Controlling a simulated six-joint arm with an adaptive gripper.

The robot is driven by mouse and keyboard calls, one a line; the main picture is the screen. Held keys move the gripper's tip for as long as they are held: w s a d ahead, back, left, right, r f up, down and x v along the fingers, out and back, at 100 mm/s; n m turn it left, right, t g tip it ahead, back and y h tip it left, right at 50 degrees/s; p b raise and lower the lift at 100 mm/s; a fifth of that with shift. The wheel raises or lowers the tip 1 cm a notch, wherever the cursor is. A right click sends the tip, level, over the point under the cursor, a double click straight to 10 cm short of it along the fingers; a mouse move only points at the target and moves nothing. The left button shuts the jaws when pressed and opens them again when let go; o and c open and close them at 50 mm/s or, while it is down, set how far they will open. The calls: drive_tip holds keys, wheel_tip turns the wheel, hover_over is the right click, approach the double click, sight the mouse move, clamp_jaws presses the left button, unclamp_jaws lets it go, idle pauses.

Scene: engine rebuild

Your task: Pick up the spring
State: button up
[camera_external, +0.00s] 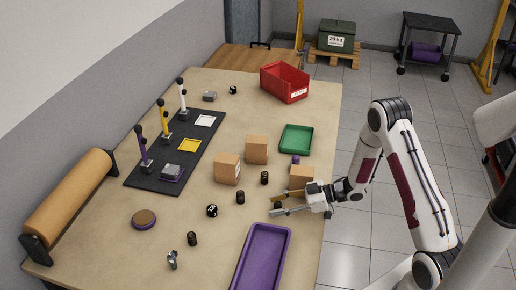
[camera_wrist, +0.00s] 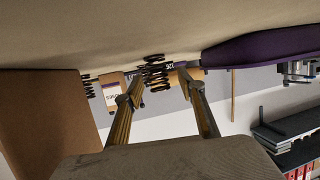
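My gripper (camera_external: 272,205) is low over the right side of the table, its fingers spread and pointing left. In the wrist view, which shows the table upside down at the top, the open gripper (camera_wrist: 158,88) has a dark coil spring (camera_wrist: 155,72) ahead of or between its fingertips; I cannot tell which. A small dark piece shows by the fingers in the external view. Other dark, spring-like cylinders stand to the left: one (camera_external: 240,197), another (camera_external: 264,178) and a third (camera_external: 192,239). No spring is visibly gripped.
A brown box (camera_external: 302,176) stands close beside my gripper, with further boxes (camera_external: 227,168) beyond. A purple tray (camera_external: 249,282) lies in front. A green tray (camera_external: 296,139) and red bin (camera_external: 284,82) are farther back. A black mat (camera_external: 146,176) bears posts at left.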

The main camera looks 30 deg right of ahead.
clamp_jaws()
drive_tip(key=shift+r, duration=0.1)
idle(0.3)
wheel_tip(320, 180, up, 10)
idle(0.9)
idle(0.4)
